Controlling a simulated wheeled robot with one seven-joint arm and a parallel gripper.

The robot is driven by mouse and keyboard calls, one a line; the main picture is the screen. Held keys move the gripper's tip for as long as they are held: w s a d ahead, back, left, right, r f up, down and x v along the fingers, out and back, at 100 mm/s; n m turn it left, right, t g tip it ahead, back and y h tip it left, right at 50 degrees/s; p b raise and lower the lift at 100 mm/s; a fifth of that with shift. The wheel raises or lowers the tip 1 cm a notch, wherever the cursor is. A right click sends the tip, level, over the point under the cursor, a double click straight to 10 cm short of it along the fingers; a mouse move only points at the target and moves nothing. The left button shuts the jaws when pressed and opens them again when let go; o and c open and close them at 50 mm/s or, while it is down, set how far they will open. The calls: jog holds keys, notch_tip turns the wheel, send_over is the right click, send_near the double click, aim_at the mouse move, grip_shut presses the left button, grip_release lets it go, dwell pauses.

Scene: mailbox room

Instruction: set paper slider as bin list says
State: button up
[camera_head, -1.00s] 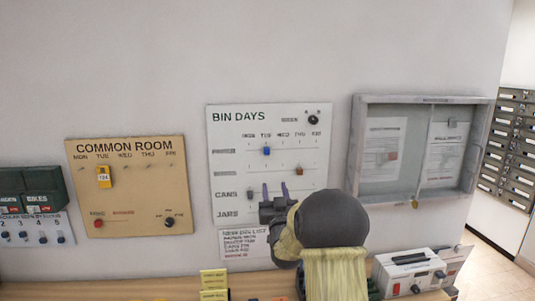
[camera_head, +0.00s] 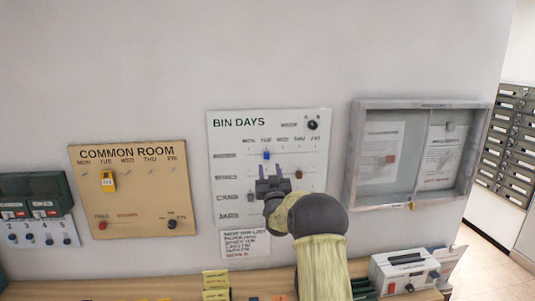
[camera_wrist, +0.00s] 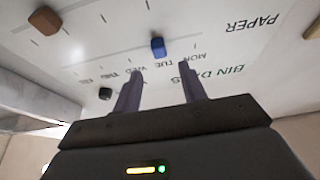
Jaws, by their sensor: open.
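The white BIN DAYS board (camera_head: 230,137) hangs on the wall with day columns and slider rows. A blue slider (camera_head: 267,155) sits in the top row under TUE; in the wrist view it (camera_wrist: 158,47) shows upside down, with the word PAPER to its right. A brown slider (camera_head: 299,174) sits in the row below, near THU. A dark slider (camera_head: 250,197) sits in the CANS row near MON. A printed list (camera_head: 245,243) hangs under the board, too blurred to read. My gripper (camera_head: 271,170) is open and empty in front of the board, its fingertips below the blue slider.
A dark knob (camera_head: 312,125) is at the board's top right. The tan COMMON ROOM board (camera_head: 130,205) hangs to the left, a glass-fronted notice case (camera_head: 410,205) to the right. A white device (camera_head: 405,270) and yellow cards (camera_head: 215,282) stand on the wooden counter below.

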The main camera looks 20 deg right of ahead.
aim_at(267, 155)
jog(key=shift+p+x, duration=1.6)
jog(key=shift+x, duration=1.55)
jog(key=shift+c, duration=0.4)
grip_shut()
